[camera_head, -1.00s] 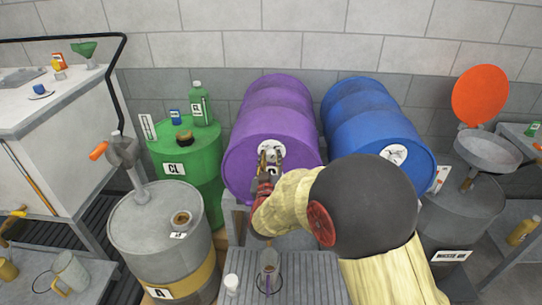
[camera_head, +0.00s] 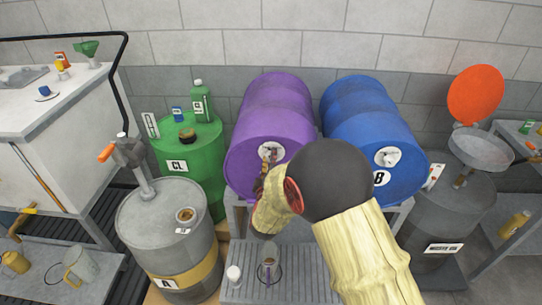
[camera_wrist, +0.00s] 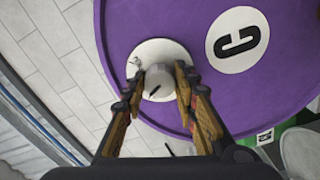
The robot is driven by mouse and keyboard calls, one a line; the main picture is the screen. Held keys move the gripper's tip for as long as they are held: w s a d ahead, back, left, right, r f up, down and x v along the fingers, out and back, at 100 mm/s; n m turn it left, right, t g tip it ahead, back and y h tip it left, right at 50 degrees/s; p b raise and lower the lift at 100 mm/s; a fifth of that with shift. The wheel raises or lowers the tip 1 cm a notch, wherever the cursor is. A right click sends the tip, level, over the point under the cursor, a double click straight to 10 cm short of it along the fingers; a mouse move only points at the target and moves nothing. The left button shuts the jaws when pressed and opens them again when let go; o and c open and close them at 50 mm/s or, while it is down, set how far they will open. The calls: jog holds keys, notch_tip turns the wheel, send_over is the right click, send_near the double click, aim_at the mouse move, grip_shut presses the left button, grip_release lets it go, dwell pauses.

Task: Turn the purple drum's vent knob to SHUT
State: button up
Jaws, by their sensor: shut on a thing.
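The purple drum (camera_head: 262,140) lies on its side on a stand, its round end facing me. In the wrist view the purple drum (camera_wrist: 190,60) shows a large black C on a white disc. The vent knob (camera_wrist: 158,84) is a pale round knob with a dark pointer line, on a white round plate (camera_wrist: 150,52). My gripper (camera_wrist: 158,85) is shut on the knob, one finger on each side. In the head view my gripper (camera_head: 264,172) is at the drum's white plate, partly hidden by my arm. Any SHUT marking is too small to read.
The blue drum (camera_head: 372,130) lies to the right. The green drum (camera_head: 190,155) and grey drum A (camera_head: 150,215) stand to the left.

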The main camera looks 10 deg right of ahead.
jog(key=shift+n+p, duration=1)
jog(key=shift+n, duration=0.9)
jog(key=o, duration=1)
jog(key=shift+o, duration=0.7)
jog(key=shift+s+a, duration=0.1)
jog(key=v, duration=1.1)
jog(key=shift+s, duration=0.35)
jog(key=shift+a, duration=0.1)
